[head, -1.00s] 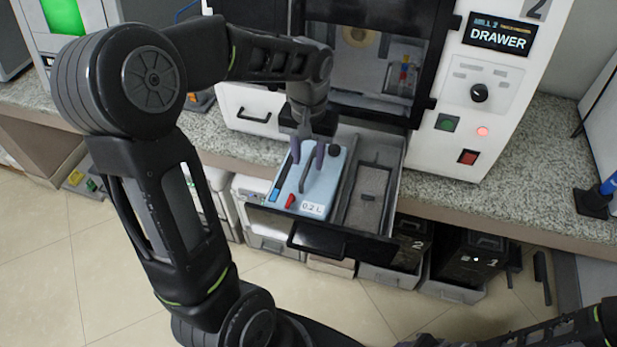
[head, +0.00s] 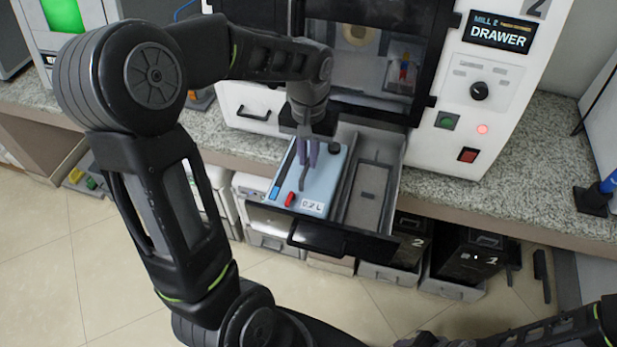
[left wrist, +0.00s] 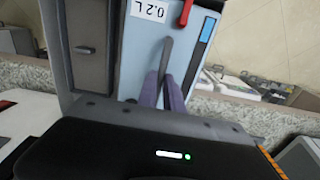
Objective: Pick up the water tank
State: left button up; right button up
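The water tank (head: 330,176) is a light blue box with a "0.2 L" label, a blue strip, a red piece and a dark grey handle on top. It sits in the left part of the open drawer (head: 392,190). My left gripper (head: 307,164) points down over the tank, its purple fingers close together at the handle. In the left wrist view the fingers (left wrist: 163,88) lie on either side of the handle (left wrist: 167,55), closed on it. The tank (left wrist: 144,48) appears still seated in the drawer. My right gripper does not show.
The drawer's right compartment (head: 368,195) holds a grey insert. The machine (head: 478,95) marked "DRAWER" stands above on a speckled counter (head: 530,165). Numbered dark bins (head: 470,258) stand below. The floor (head: 60,265) in front is clear.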

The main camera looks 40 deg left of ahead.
pick_arm(q)
grip_shut()
dwell(0.8)
jog(key=shift+w, duration=0.1)
jog(key=shift+r, duration=0.1)
jog(key=shift+r, duration=0.1)
notch_tip(320, 180, up, 10)
jog(key=b, duration=0.1)
dwell(0.5)
jog(key=shift+f, duration=0.2)
dwell(0.4)
